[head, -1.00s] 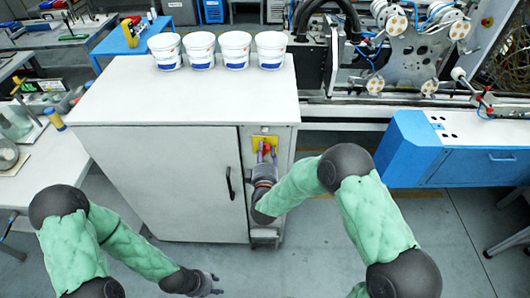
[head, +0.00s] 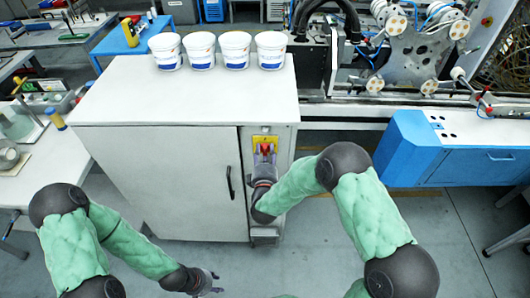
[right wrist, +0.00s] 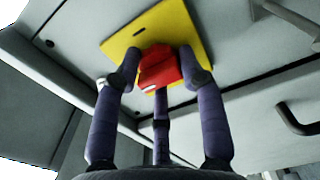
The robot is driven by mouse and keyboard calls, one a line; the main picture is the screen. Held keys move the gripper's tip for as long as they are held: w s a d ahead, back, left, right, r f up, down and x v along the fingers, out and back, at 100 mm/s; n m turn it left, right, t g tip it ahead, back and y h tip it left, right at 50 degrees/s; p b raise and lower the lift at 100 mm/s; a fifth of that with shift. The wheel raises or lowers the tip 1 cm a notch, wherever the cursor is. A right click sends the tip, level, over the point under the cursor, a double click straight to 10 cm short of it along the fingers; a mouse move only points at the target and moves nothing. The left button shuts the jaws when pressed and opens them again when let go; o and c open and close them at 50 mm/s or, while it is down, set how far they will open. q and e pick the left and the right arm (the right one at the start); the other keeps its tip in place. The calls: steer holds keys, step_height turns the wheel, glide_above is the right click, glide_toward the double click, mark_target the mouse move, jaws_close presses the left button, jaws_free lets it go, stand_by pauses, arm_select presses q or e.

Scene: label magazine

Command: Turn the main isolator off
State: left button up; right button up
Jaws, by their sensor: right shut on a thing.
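The main isolator is a red handle (head: 265,148) on a yellow plate (head: 273,139), on the narrow right face of the grey cabinet. In the right wrist view the red handle (right wrist: 158,70) stands out from the tilted yellow plate (right wrist: 188,22). My right gripper (head: 265,155) is at the handle. In the right wrist view its dark fingertips (right wrist: 157,74) are shut on the red handle from both sides. The fingers partly hide the handle in the head view. My left gripper (head: 213,282) hangs low in front of the cabinet, fingers apart and empty.
The grey cabinet (head: 160,180) has a black door handle (head: 229,182). Several white tubs (head: 235,50) stand along its top back edge. A blue machine unit (head: 440,150) is to the right. A side table (head: 50,165) is at the left.

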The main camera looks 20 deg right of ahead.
stand_by(0.3)
steer(key=o, duration=1.2)
steer(key=shift+c, duration=0.2)
steer(key=v, duration=1.2)
